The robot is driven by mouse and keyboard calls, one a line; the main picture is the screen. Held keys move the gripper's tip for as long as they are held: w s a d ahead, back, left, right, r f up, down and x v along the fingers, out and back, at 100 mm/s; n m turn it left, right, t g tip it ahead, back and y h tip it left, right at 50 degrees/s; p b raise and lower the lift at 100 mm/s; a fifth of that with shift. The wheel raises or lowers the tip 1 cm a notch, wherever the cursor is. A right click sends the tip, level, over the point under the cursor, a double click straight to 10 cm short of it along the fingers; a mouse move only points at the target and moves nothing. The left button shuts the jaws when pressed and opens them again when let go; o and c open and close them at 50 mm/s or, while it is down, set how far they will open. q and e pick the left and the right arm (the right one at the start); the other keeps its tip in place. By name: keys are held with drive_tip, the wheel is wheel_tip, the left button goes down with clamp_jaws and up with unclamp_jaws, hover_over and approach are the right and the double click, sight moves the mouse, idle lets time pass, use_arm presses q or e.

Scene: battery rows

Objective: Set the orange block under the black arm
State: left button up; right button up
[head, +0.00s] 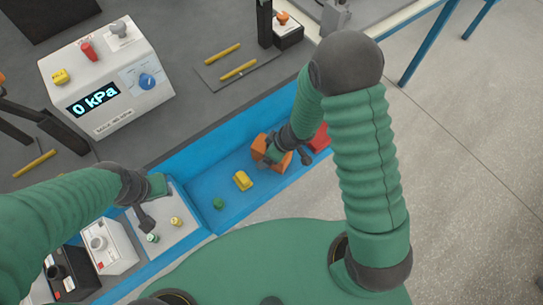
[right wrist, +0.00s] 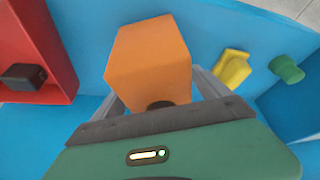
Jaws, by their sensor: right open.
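The orange block (head: 259,142) lies in the blue tray (head: 222,147), partly hidden by my right gripper. My right gripper (head: 287,156) is over it; in the right wrist view its open fingers (right wrist: 160,100) lie either side of the block's near end (right wrist: 150,62), and I cannot tell if they touch it. A black upright arm (head: 264,24) stands at the back by a small orange-topped box. Another black arm (head: 45,124) reaches in at the left edge. My left gripper (head: 154,202) hangs over a pale panel; its jaw opening is unclear.
The tray also holds a yellow piece (head: 243,181), a green piece (head: 218,203) and a red bin (head: 320,138). A white pressure box (head: 107,83) reads 0 kPa. Yellow rods (head: 222,54) lie on the grey bench. Small boxes (head: 103,244) stand at lower left.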

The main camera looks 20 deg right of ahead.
drive_tip(key=shift+w+a+f, duration=0.1)
drive_tip(key=shift+w+f, duration=0.05)
drive_tip(key=shift+f, duration=0.15)
drive_tip(key=shift+r, duration=0.15)
drive_tip(key=shift+c, duration=1.3)
clamp_jaws()
